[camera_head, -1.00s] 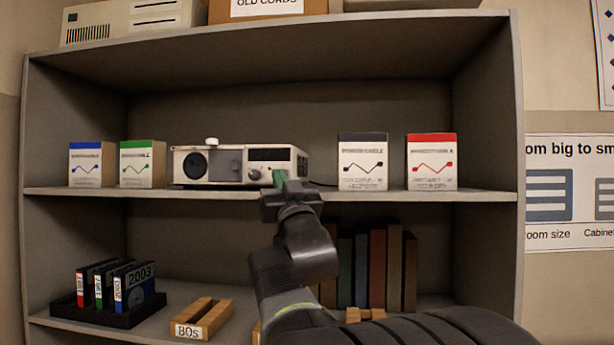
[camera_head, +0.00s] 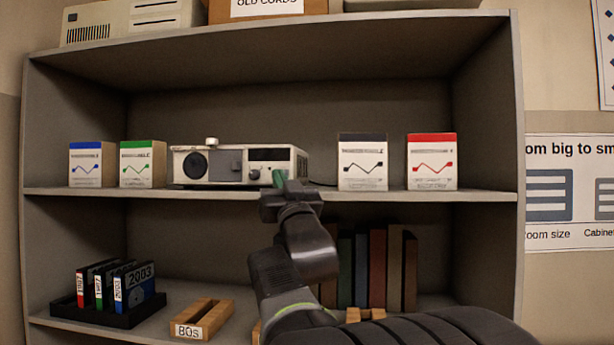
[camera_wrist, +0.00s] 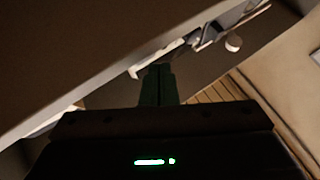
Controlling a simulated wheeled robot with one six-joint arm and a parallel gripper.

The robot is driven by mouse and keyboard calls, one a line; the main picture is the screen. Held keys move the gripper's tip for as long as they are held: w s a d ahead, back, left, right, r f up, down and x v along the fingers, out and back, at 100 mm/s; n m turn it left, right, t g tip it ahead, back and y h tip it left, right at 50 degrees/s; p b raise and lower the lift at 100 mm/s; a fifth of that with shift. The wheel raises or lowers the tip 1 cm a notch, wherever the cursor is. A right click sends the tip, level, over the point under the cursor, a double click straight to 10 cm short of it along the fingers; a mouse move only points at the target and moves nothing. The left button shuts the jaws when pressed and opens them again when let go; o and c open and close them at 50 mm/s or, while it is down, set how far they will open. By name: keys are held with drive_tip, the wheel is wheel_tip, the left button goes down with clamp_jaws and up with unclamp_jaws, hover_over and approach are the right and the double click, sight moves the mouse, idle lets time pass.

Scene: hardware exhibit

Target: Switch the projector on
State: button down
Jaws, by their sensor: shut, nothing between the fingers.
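The projector (camera_head: 270,155) is a cream box on the upper shelf. Its round dark lens (camera_head: 195,165) is at the left of its front, with a grey block (camera_head: 225,165) beside it. A pale knob (camera_head: 211,142) sits on top. A dark panel and small round controls are on the right half of the front. My gripper (camera_head: 279,178) is shut and empty, with its green fingers at the projector's lower right front. Whether they touch it cannot be told. The fingers (camera_wrist: 158,84) also show together in the wrist view. They hide part of the projector's front.
Blue-topped (camera_head: 88,165) and green-topped (camera_head: 140,165) boxes stand left of the projector. Black-topped (camera_head: 362,163) and red-topped (camera_head: 432,162) boxes stand right. A tape rack (camera_head: 110,314), wooden holder (camera_head: 205,320) and books (camera_head: 377,268) are below.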

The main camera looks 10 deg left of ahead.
drive_tip(key=shift+w, duration=0.1)
drive_tip(key=shift+w, duration=0.5)
idle(0.7)
drive_tip(key=shift+b, duration=0.4)
drive_tip(key=shift+s+b, duration=0.4)
drive_tip(key=shift+s, duration=0.2)
drive_tip(key=s+b, duration=0.3)
drive_tip(key=s, duration=0.3)
drive_tip(key=shift+a, duration=0.1)
idle(1.0)
